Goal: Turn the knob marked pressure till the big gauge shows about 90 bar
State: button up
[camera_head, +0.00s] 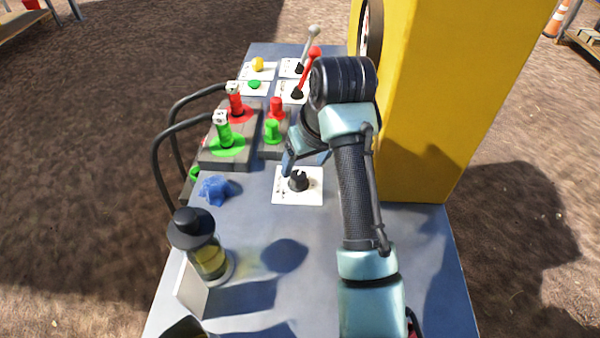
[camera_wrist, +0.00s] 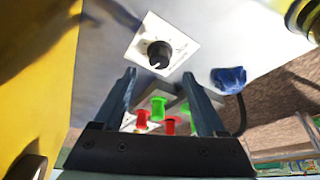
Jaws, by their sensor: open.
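A black knob (camera_head: 298,181) stands on a white square plate (camera_head: 313,194) on the grey bench top. In the wrist view the knob (camera_wrist: 159,54) shows just beyond the fingertips, roughly centred between them. Its plate's print is too small to read. My gripper (camera_head: 303,163) is open and empty, close to the knob and apart from it; both fingers show in the wrist view (camera_wrist: 159,76). A round gauge (camera_head: 372,30) sits on the side of the yellow cabinet, seen nearly edge-on and partly behind my arm. Its reading cannot be seen.
Red and green hose couplings (camera_head: 230,130) stand left beyond the knob. Two levers (camera_head: 308,65), a yellow button (camera_head: 257,64) and a green button (camera_head: 254,84) are farther back. A blue star-shaped handle (camera_head: 216,189) and a glass-bodied cylinder (camera_head: 207,250) are nearer left. The yellow cabinet (camera_head: 430,110) bounds the right.

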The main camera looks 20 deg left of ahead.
aim_at(299, 176)
jog(key=x, duration=0.6)
jog(key=shift+w+a+f+b, duration=0.15)
jog(key=shift+f+b, duration=0.1)
jog(key=shift+b, duration=0.1)
jog(key=shift+r, duration=0.1)
grip_shut()
